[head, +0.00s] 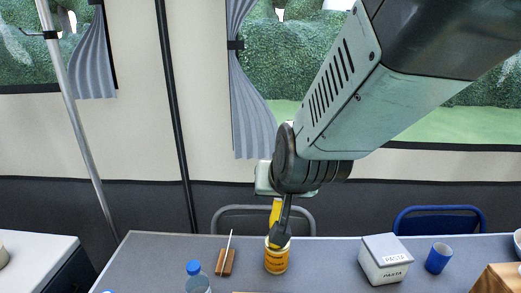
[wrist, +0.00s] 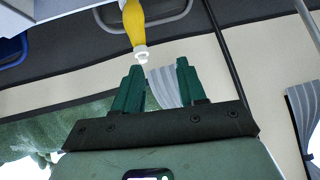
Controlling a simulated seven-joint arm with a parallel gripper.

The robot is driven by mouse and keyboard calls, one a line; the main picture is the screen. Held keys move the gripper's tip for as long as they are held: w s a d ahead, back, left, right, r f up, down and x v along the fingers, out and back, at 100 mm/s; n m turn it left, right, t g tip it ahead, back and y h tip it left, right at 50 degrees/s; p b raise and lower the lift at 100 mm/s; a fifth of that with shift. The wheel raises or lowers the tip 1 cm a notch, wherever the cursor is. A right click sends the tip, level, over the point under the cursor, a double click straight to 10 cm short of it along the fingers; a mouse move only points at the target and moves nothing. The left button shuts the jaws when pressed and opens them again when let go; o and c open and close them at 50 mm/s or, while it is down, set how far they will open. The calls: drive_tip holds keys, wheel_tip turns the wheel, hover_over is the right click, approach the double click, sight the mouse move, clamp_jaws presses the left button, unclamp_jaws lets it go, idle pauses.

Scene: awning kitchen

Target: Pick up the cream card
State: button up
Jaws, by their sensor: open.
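I cannot make out the cream card for certain in either view. My gripper (head: 281,238) points down over the table, its dark finger overlapping a yellow jar (head: 276,262) with a pale rim in the head view. In the wrist view my gripper (wrist: 160,66) has its two green fingers apart, with nothing between them. A yellow item with a white tip (wrist: 134,24) shows beyond the fingertips, near the left one. My gripper and arm hide part of the scene behind them.
The grey table (head: 330,258) also holds a brown block (head: 226,263) with a white stick, a blue-capped bottle (head: 195,276), a white pasta box (head: 385,259), a blue cup (head: 438,258) and a wooden box (head: 497,280). Chairs stand behind. Bare tabletop lies between jar and pasta box.

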drive_tip(key=w+a+f+t+y, duration=0.1)
drive_tip(key=w+a+f, duration=0.1)
drive_tip(key=a+f, duration=0.3)
drive_tip(key=w+a+f+t, duration=0.1)
drive_tip(key=w+a+f, duration=0.1)
drive_tip(key=f, duration=0.5)
drive_tip(key=s+a+f+t, duration=0.2)
drive_tip(key=s+a+f, duration=0.1)
drive_tip(key=f, duration=0.8)
drive_tip(key=shift+m, duration=0.4)
drive_tip(key=shift+x, duration=5.35)
drive_tip(key=shift+w+d+r, duration=0.1)
drive_tip(key=shift+c, duration=0.3)
clamp_jaws()
